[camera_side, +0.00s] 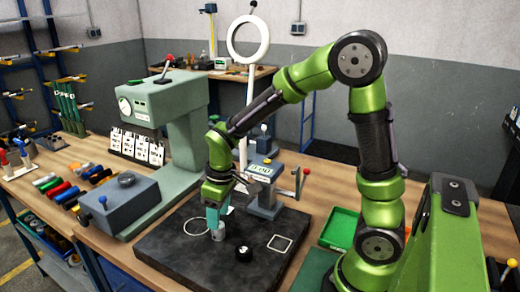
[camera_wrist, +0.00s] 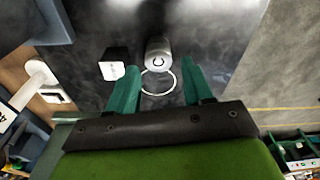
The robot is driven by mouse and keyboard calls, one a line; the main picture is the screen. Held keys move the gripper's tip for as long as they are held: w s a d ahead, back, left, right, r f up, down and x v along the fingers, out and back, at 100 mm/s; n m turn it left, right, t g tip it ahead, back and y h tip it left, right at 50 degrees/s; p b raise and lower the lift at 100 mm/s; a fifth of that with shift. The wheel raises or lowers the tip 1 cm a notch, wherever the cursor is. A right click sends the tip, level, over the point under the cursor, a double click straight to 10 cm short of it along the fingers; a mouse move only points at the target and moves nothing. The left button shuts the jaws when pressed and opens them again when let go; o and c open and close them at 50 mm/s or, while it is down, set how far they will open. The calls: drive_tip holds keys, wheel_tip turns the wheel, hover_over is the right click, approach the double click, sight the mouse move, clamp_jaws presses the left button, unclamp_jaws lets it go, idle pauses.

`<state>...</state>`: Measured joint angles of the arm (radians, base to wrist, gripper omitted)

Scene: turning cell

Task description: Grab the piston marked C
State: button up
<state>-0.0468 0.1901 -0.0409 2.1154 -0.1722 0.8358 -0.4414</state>
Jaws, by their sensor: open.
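The piston marked C (camera_wrist: 158,50) is a silver cylinder with a dark C-like mark on its pale end in the wrist view. My gripper (camera_wrist: 160,65) is open, with one teal finger to each side of the piston in the picture. The piston appears just beyond the fingertips there, and contact cannot be told. In the side view my gripper (camera_side: 214,222) points down over the dark mat, with a grey cylinder (camera_side: 217,233), seemingly the piston, at its fingertips. The fingers partly hide it.
The dark mat (camera_side: 170,252) bears a white ring outline (camera_side: 195,225) and a white square outline (camera_side: 280,243). A black piece (camera_side: 243,253) stands close to the right of my gripper. A grey-green press (camera_side: 178,125) stands behind left, a small device (camera_side: 264,190) behind right. A green tray (camera_side: 339,229) lies right.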

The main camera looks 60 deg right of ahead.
drive_tip(key=shift+w+f, duration=0.2)
drive_tip(key=shift+f, duration=1.1)
drive_tip(key=shift+w+f, duration=0.2)
drive_tip(key=shift+f, duration=1.1)
drive_tip(key=c, duration=0.9)
